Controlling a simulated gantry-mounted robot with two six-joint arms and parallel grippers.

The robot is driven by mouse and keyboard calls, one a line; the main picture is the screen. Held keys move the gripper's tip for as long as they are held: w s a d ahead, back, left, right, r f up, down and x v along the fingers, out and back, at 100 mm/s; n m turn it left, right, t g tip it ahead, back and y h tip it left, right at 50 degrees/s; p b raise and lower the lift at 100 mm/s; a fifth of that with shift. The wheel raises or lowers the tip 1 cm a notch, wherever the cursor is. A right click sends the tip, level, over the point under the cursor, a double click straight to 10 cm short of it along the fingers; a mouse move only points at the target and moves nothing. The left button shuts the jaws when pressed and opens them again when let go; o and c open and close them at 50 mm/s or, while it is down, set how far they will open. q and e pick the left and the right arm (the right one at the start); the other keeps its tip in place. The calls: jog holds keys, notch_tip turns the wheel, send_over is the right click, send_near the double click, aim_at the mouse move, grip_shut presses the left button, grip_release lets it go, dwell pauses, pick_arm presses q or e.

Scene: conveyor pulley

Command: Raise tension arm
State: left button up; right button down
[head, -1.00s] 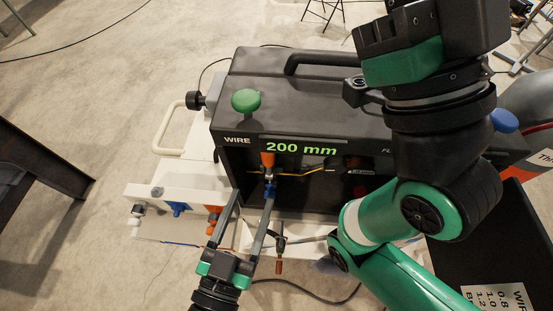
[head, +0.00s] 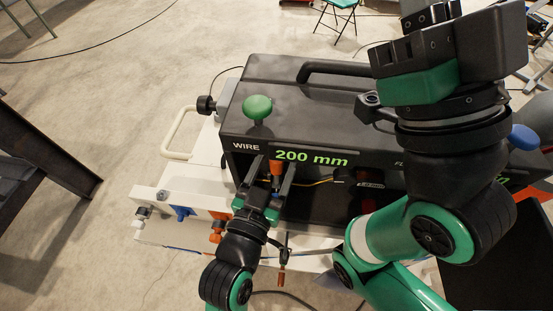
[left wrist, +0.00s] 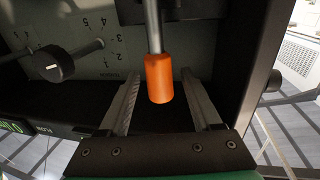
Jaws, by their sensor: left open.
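The tension arm (left wrist: 153,30) is a grey metal rod with an orange end grip, hanging from the dark recess of the wire feeder in the left wrist view. Its orange grip (left wrist: 159,78) also shows in the head view (head: 278,168) just under the "200 mm" display. My left gripper (left wrist: 166,100) is open, with one finger on each side of the orange grip and gaps on both sides. In the head view the left gripper (head: 272,172) reaches up into the recess from below. My right gripper (head: 415,40) is folded high at the right; its jaws are unclear.
The black feeder case (head: 330,115) has a green knob (head: 257,109) on top. A white base plate (head: 165,220) with blue and orange parts lies at left. My right arm covers the case's right part.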

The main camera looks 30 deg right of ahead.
pick_arm(q)
grip_shut()
dwell(1.4)
